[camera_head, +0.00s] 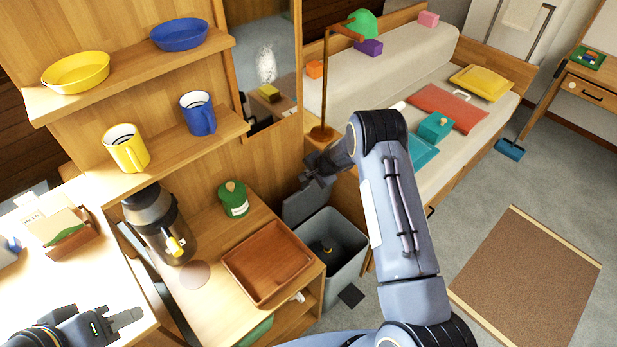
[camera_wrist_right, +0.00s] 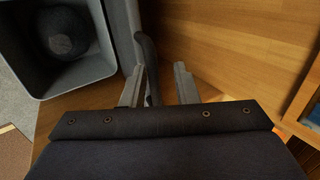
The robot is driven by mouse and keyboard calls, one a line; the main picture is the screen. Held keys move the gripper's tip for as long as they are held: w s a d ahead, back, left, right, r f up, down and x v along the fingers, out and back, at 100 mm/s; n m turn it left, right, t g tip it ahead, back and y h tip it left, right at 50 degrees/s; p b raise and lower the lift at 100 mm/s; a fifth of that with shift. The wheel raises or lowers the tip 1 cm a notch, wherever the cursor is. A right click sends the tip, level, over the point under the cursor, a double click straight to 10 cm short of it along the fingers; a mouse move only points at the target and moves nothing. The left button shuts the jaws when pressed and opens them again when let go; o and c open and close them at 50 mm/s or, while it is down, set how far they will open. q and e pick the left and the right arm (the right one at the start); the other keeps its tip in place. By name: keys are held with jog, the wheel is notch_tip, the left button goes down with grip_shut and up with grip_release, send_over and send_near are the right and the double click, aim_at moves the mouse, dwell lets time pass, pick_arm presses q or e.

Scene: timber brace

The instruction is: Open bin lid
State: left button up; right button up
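The grey bin (camera_head: 359,262) stands beside the wooden cabinet, its mouth uncovered and a dark round thing inside. Its grey lid (camera_head: 303,204) stands raised at the bin's back edge. The right wrist view shows the bin (camera_wrist_right: 97,72) at upper left and the lid's edge (camera_wrist_right: 122,32) beside it. My right gripper (camera_wrist_right: 158,87) is open. A dark curved handle (camera_wrist_right: 148,65) lies between its fingers, close to the left finger, with a gap to the right one. My left gripper (camera_head: 128,318) is over the counter at lower left, with nothing visible in it; its finger gap is unclear.
A wooden tray (camera_head: 268,262), a green canister (camera_head: 233,199) and a dark flask (camera_head: 158,224) stand on the cabinet left of the bin. A lamp stand (camera_head: 323,132) rises behind my right gripper. A brown mat (camera_head: 525,280) lies on the floor at right.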

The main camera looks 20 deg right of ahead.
jog(key=v, duration=0.6)
jog(key=shift+w+a+b, duration=0.1)
jog(key=shift+w+b, duration=0.05)
jog(key=shift+b, duration=0.15)
